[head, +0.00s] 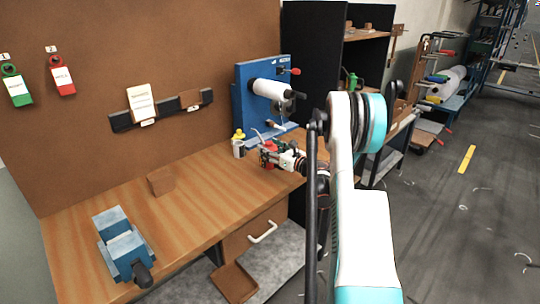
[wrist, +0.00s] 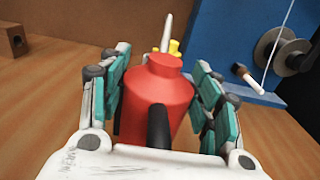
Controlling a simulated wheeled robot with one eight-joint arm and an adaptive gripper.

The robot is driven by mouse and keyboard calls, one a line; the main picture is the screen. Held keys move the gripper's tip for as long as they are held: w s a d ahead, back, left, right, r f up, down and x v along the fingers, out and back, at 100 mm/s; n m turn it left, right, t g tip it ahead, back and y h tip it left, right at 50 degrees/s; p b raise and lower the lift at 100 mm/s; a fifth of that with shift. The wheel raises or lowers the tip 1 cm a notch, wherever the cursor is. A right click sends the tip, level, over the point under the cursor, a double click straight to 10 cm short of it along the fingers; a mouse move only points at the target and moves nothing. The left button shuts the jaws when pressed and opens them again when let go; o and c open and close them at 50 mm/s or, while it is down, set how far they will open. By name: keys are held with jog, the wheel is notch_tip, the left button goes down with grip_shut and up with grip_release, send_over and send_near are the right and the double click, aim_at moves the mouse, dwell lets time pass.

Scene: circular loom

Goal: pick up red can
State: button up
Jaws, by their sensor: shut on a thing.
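The red can (wrist: 158,100) fills the middle of the wrist view. It has a narrower red cap or neck on top and a dark part on its near side. My gripper (wrist: 160,95) has its teal-padded fingers on both sides of the can and is shut on it. In the head view my gripper (head: 284,158) is small, at the back right of the workbench, with a bit of the red can (head: 269,150) showing. I cannot tell whether the can is clear of the bench top.
A blue winding machine (head: 262,93) stands right behind the can. A yellow-topped item and a pale cup (head: 239,149) are close by on the left. A brown block (head: 161,183) and a blue vise (head: 122,245) sit on the wooden bench (head: 205,205). The bench middle is clear.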

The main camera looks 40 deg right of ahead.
aim_at(270, 146)
notch_tip(270, 146, up, 16)
jog(key=p, duration=0.3)
jog(key=shift+p, duration=0.3)
